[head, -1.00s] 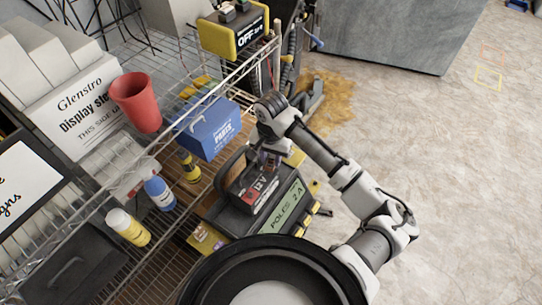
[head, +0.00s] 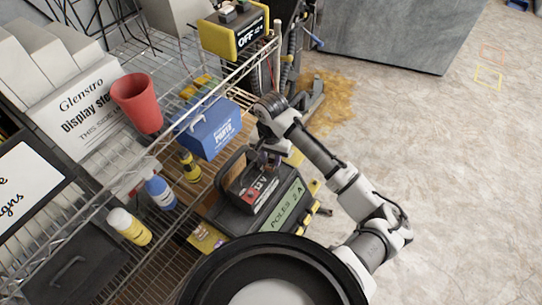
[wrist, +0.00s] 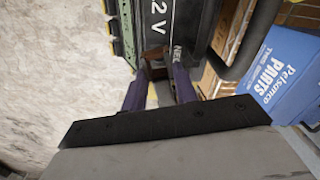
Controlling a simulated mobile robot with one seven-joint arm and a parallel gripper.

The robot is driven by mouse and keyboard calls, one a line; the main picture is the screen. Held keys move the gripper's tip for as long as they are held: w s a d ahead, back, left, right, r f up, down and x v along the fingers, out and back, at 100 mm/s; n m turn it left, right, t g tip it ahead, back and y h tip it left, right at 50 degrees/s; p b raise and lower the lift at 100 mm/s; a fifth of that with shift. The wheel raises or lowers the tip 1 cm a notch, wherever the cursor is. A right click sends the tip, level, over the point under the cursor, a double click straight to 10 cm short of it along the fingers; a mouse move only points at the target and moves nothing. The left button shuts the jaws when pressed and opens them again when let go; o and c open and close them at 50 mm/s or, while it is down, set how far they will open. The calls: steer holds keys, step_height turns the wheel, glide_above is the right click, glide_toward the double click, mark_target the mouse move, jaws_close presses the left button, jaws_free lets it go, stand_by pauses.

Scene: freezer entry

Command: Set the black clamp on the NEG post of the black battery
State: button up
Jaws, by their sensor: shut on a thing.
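The black battery (head: 247,200) sits on a dark case with a green "POLES 2 A" label. Its "12 V" marking and the NEG lettering show on its black face in the wrist view (wrist: 180,22). My gripper (head: 270,157) is at the battery's far end in the head view. In the wrist view its two purple fingers (wrist: 158,78) reach beside the NEG lettering, shut on a small dark piece, apparently the black clamp (wrist: 155,64). The clamp is mostly hidden, and I cannot tell whether it touches the post.
A wire shelf at left holds a red cup (head: 137,102), a blue parts box (head: 208,128), bottles and cartons. The parts box also shows close at right in the wrist view (wrist: 288,72). A yellow-black unit reading OFF (head: 233,32) stands behind. Open floor lies right.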

mark_target(271, 160)
steer(key=shift+f+b, duration=0.7)
steer(key=shift+f, duration=0.65)
steer(key=o, duration=1.2)
steer(key=shift+c, duration=0.2)
steer(key=shift+r, duration=0.1)
step_height(271, 160, up, 14)
steer(key=shift+f, duration=0.2)
